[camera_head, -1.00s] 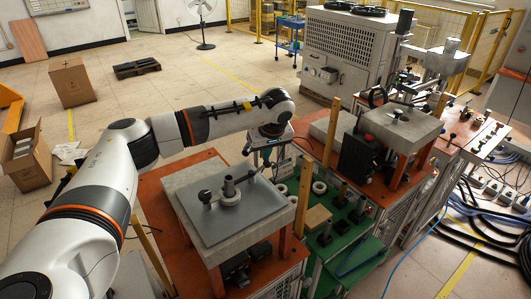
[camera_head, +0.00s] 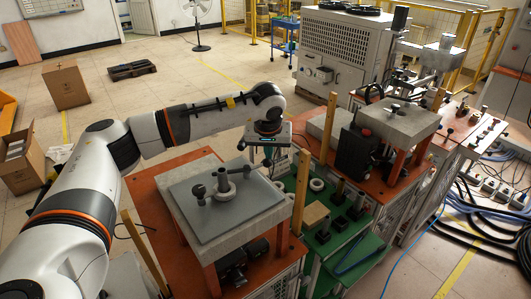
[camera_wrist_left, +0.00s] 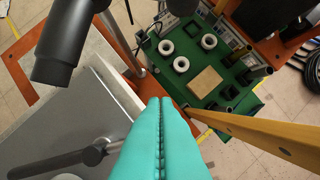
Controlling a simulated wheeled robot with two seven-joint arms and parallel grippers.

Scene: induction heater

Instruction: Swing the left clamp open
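A grey plate (camera_head: 255,205) on the near workbench carries a ring fixture (camera_head: 224,192) with an upright post. A dark clamp knob (camera_head: 198,191) stands left of it, and a clamp arm (camera_head: 239,171) lies to its right. My left gripper (camera_head: 268,158) hangs past the plate's far right corner, apart from the clamps. In the left wrist view its teal fingers (camera_wrist_left: 160,135) are pressed together with nothing visible between them. That view also shows a clamp bar with a dark knob (camera_wrist_left: 92,155) left of the fingers and a large dark cylinder (camera_wrist_left: 66,38). My right gripper is not in view.
A wooden post (camera_head: 301,192) stands at the bench's right edge, close to the fingers in the wrist view (camera_wrist_left: 255,133). A green parts table (camera_head: 345,255) with white rings and a wooden block adjoins it. A second bench with a stone slab (camera_head: 405,120) stands beyond.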

